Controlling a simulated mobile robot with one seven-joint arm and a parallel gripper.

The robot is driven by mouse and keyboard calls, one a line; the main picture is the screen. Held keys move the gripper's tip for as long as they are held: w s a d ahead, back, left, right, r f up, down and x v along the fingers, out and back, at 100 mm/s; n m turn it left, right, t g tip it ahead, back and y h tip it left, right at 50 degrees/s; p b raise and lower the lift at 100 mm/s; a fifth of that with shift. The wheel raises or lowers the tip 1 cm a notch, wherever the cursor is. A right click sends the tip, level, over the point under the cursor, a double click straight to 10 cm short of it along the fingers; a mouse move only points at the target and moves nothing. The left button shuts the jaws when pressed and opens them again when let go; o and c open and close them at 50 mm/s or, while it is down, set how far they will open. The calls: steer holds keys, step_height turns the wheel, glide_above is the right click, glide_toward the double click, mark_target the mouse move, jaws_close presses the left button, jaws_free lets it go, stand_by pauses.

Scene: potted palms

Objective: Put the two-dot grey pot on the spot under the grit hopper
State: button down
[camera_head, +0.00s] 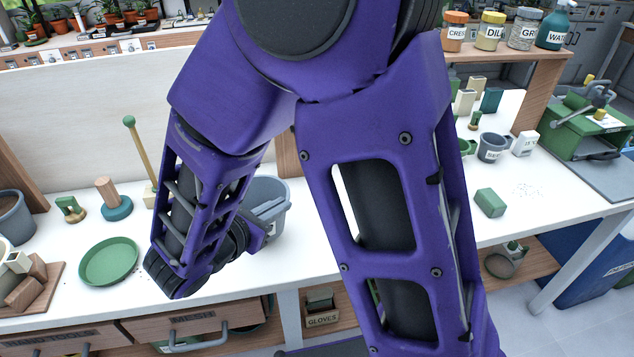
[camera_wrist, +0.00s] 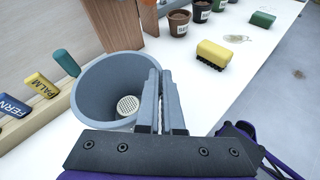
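A wide grey-blue pot (camera_head: 271,197) stands on the white bench, partly hidden behind my arm. The wrist view shows the pot (camera_wrist: 92,85) from above, with a pale mesh disc (camera_wrist: 128,104) at its bottom. No dots show on its visible sides, so I cannot tell its mark. My gripper (camera_wrist: 160,98) is at the pot's right wall, its fingers close together on either side of the rim, and it appears shut on it. In the head view the fingers are mostly hidden. I cannot make out the grit hopper or the spot under it.
A green saucer (camera_head: 108,261), a wooden tamper (camera_head: 112,198) and another grey pot (camera_head: 14,217) are at left. A green block (camera_head: 489,202) lies right.

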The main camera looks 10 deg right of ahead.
steer(key=w+r+b+x, duration=0.1)
steer(key=r+x, duration=0.2)
steer(key=x, duration=1.4)
steer(key=shift+d, duration=0.4)
steer(key=shift+f, duration=0.2)
steer(key=c, duration=1.1)
jaws_free()
steer(key=shift+o, duration=0.2)
steer(key=p+v, duration=0.1)
steer(key=v, duration=1.1)
